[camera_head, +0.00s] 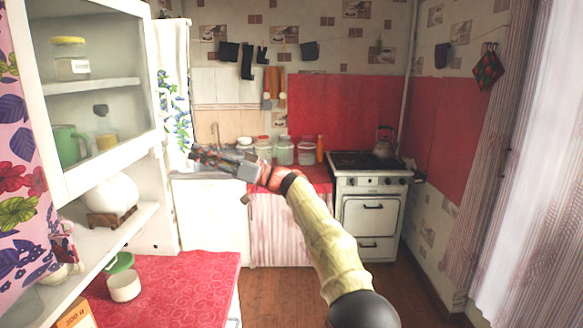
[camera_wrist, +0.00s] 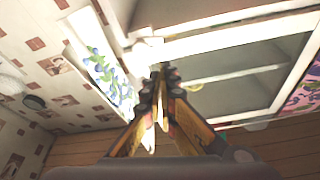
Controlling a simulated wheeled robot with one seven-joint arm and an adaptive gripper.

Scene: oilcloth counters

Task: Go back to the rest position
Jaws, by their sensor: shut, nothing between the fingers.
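My gripper (camera_head: 202,156) is stretched out to the left at the end of my arm, in the middle of the head view. It is up in the air in front of the sink corner, left of the stove. In the wrist view my gripper (camera_wrist: 160,74) has its fingers together at the tips, with nothing between them. The wrist view looks toward the white cabinet (camera_wrist: 208,44) and the patterned wall, tilted.
A white glass-front cabinet (camera_head: 88,185) stands at the left. Jars (camera_head: 285,152) stand at the back, beside a white stove (camera_head: 370,215) with a kettle (camera_head: 384,143). Wooden floor is clear in the middle.

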